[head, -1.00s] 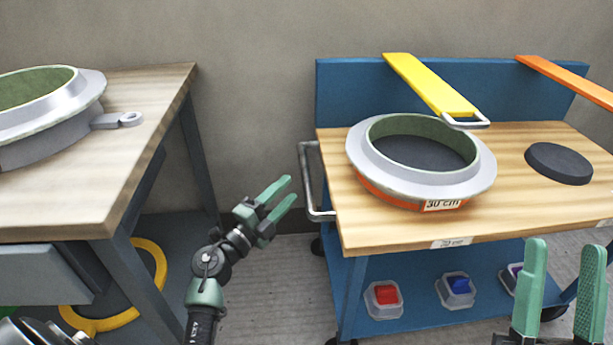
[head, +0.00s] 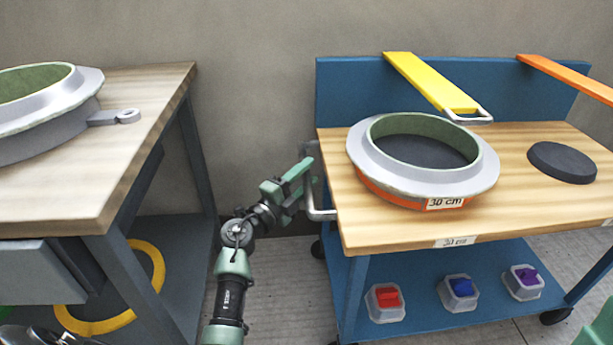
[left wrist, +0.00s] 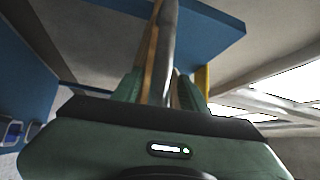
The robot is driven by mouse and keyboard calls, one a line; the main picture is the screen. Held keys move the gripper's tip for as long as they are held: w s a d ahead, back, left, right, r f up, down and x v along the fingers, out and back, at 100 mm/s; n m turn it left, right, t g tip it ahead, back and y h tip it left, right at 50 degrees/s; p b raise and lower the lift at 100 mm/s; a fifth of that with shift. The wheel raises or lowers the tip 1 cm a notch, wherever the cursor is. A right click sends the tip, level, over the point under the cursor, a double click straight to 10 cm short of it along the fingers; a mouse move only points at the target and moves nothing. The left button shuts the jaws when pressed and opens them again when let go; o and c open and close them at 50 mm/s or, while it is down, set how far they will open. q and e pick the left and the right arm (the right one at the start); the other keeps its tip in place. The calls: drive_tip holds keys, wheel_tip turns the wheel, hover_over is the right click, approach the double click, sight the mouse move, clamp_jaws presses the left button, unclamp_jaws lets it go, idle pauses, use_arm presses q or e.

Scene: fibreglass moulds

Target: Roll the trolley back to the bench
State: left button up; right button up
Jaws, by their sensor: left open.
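The trolley (head: 400,232) has a wooden top, a blue back panel, a blue lower shelf and casters. Its grey handle (head: 322,214) sticks out from its left end. My left gripper (head: 303,180) is at this handle, fingers open. In the left wrist view the handle bar (left wrist: 168,45) runs between the two green fingers (left wrist: 158,92); contact cannot be told. The wooden bench (head: 150,110) stands to the left, with a gap of bare floor between it and the trolley. Of my right gripper (head: 598,328) only a green piece shows at the bottom right corner.
On the trolley are a ring mould (head: 465,182) marked 30 cm, a dark disc (head: 562,163), and yellow (head: 430,82) and orange (head: 570,78) bars above. Small red, blue and purple boxes sit on its shelf. Another mould (head: 50,125) is on the bench.

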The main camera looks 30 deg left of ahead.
use_arm(q)
clamp_jaws()
idle(1.4)
